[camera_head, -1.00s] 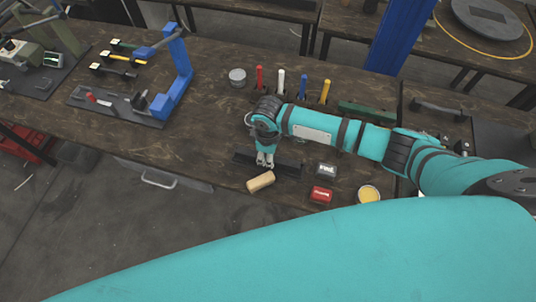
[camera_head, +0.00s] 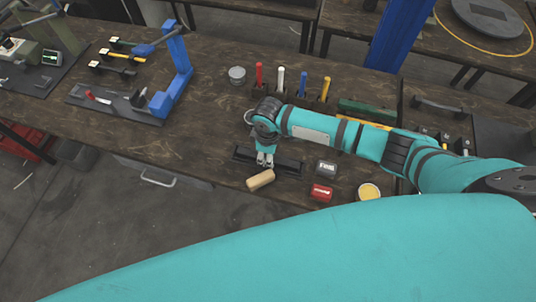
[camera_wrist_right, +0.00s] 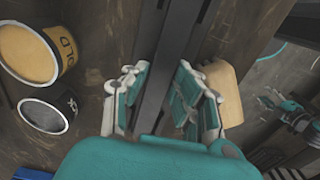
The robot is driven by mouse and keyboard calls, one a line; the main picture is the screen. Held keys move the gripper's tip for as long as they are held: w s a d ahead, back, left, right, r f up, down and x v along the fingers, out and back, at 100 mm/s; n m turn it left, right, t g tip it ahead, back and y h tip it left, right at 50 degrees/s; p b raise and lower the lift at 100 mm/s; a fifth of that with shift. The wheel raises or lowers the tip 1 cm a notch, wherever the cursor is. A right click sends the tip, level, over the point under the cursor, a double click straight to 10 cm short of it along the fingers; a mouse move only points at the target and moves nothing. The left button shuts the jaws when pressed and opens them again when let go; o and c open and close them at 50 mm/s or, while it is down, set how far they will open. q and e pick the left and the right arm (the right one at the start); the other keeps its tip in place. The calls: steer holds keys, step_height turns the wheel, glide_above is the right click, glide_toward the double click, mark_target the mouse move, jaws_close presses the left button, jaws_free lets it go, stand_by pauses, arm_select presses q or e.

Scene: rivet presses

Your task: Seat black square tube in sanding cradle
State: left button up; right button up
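My right gripper (camera_head: 265,160) points down over the long black cradle (camera_head: 293,169) near the front edge of the bench. In the right wrist view a dark straight bar, the black square tube (camera_wrist_right: 160,75), runs between the two fingers of the gripper (camera_wrist_right: 166,85). The tube lies along the cradle's length, but tube and cradle are both dark and hard to separate. I cannot tell whether the tube rests fully on the cradle floor.
A tan block (camera_head: 260,180) lies just in front of the cradle. A black tin (camera_head: 326,168), a red tin (camera_head: 321,193) and a yellow-topped tin (camera_head: 369,191) stand to its right. Coloured upright pens stand behind. A blue press (camera_head: 175,80) is at left.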

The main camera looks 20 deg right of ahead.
steer(key=o, duration=0.5)
steer(key=shift+c, duration=0.2)
step_height(320, 180, up, 12)
